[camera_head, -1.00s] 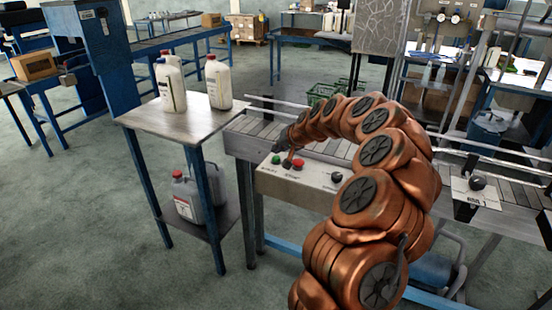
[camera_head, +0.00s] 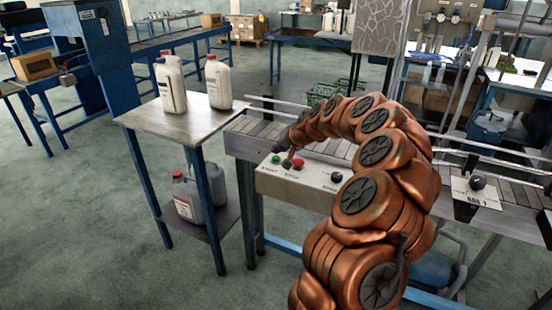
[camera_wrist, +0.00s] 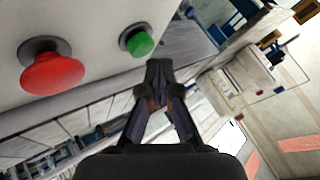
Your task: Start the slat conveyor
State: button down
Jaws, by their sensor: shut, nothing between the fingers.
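The slat conveyor (camera_head: 262,126) runs across the middle right, with a pale control panel (camera_head: 308,190) on its near side. The panel carries a green button (camera_head: 276,159), a red button (camera_head: 298,163) and a black knob (camera_head: 336,177). In the wrist view the green button (camera_wrist: 140,45) and the larger red button (camera_wrist: 53,73) stand out from the panel. My gripper (camera_wrist: 158,68) is shut and empty, its tips just below and right of the green button in that view. I see a gap in the picture between tips and button; contact cannot be told. In the head view my gripper (camera_head: 287,160) is small, close to the buttons.
A small table (camera_head: 178,120) left of the conveyor holds several white bottles (camera_head: 218,82), with grey jugs (camera_head: 187,199) on its lower shelf. A label plate (camera_head: 475,192) and black knob stand at the conveyor's right. Rails run along the conveyor. The floor at left is clear.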

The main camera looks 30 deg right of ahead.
jog(key=shift+f+b, duration=0.4)
